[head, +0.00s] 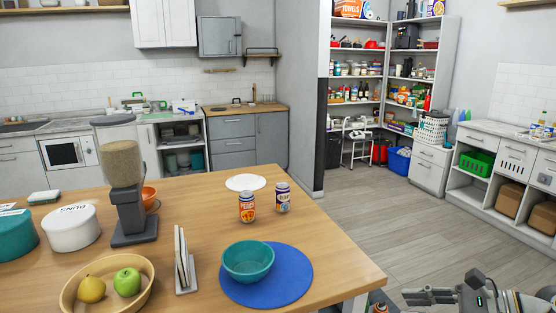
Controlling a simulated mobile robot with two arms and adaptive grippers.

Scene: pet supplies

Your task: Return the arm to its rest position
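My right arm comes in at the bottom right corner of the head view, low and beyond the table's right edge. Its gripper (432,296) points left, over the floor side. It is cut off by the frame, and I cannot tell whether its fingers are open or shut. My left arm and gripper are not in view.
The wooden table (215,213) holds a teal bowl (248,262) on a blue mat (292,283), two cans (247,207) (283,197), a white plate (246,182), a feeder (125,190), a fruit bowl (72,297) and canisters (70,228). Open floor (400,225) lies right of it.

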